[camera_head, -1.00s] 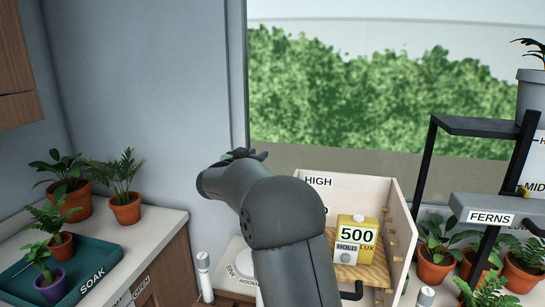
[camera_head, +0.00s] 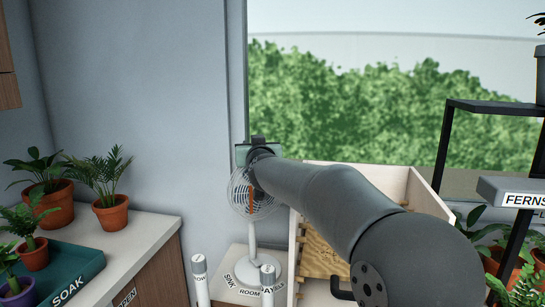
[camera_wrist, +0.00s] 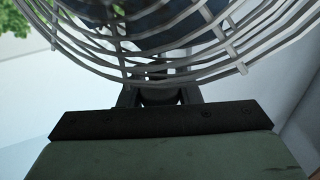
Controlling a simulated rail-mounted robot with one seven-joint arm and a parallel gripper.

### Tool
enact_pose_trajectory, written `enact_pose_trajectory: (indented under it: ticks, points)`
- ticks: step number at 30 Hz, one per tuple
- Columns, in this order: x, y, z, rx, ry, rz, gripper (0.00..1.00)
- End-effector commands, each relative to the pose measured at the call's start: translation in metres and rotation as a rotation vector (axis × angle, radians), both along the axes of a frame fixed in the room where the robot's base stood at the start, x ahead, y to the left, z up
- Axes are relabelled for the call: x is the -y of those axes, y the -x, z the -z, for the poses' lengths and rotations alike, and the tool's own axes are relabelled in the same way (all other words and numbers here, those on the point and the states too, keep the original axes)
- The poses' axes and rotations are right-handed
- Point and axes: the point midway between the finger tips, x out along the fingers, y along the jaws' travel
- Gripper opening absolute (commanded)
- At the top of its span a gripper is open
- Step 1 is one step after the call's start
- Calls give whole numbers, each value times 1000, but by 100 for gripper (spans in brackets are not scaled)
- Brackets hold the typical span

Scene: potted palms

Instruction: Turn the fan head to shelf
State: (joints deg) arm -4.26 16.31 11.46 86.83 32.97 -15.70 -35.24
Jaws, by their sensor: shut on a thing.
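The small white fan stands on a round base on the counter in the head view, in front of the wall corner. Its wire-caged fan head (camera_head: 240,196) has an orange part inside, and its right side is partly hidden behind my arm. My gripper (camera_wrist: 160,97) is at the fan head and shut on part of it; the exact part is unclear. In the wrist view the fan's wire cage (camera_wrist: 150,55) fills the top, close beyond the fingers. The base labels (camera_head: 250,291) read SINK and ROOM; another label is partly covered by a white cylinder.
The wooden box (camera_head: 322,240) stands right of the fan, largely behind my arm. White cylinders (camera_head: 200,280) stand in front. A green SOAK tray (camera_head: 85,268) and potted plants (camera_head: 110,213) are at left. A black shelf with a FERNS sign (camera_head: 522,198) is at right.

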Motion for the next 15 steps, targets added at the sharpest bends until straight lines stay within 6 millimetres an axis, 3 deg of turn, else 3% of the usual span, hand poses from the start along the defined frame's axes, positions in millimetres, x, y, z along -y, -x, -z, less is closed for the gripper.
enact_pose_trajectory:
  ticks: [14,15]
  points:
    - [-7,1,0,0,0,-25,0]
    - [-7,1,0,0,0,-25,33]
